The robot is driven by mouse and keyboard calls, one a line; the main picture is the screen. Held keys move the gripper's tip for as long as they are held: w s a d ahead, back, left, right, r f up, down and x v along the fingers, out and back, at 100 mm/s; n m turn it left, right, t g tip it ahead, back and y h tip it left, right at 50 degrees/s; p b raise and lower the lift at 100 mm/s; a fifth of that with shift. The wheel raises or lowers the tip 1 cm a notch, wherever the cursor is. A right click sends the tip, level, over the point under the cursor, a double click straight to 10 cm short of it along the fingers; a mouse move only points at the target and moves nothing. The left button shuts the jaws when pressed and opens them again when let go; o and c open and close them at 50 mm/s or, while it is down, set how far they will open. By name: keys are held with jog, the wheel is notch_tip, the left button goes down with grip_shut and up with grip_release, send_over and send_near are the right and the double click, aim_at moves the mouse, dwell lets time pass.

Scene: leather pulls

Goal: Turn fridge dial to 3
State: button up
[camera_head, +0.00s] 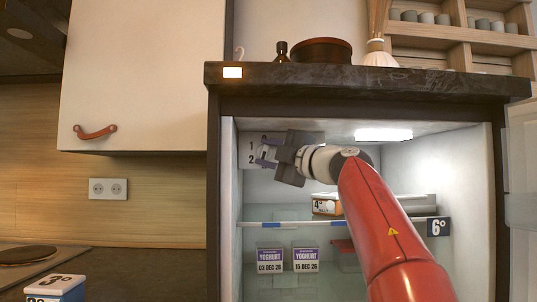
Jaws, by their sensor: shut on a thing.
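The fridge stands open, and a pale plate (251,152) with the numbers 1 and 2 shows at its upper left inside. My gripper (266,154) is at this plate, reaching in from the right with its fingers pointing left. It is shut on the fridge dial, which is mostly hidden behind the fingers and the gripper body. The dial's pointer and the number 3 on the plate cannot be made out.
Two yoghurt cartons (270,259) (306,258) stand low in the fridge. A shelf (290,224) crosses below my gripper, with a 6° tag (438,227) at right. An orange-and-white box (326,205) sits behind my red arm. Dark counter (140,270) lies left.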

dwell(0.5)
jog(key=o, duration=0.9)
jog(key=shift+o, duration=0.2)
jog(key=b+v, duration=0.2)
jog(key=v, duration=0.5)
jog(key=shift+s+d, duration=0.2)
jog(key=shift+d, duration=0.05)
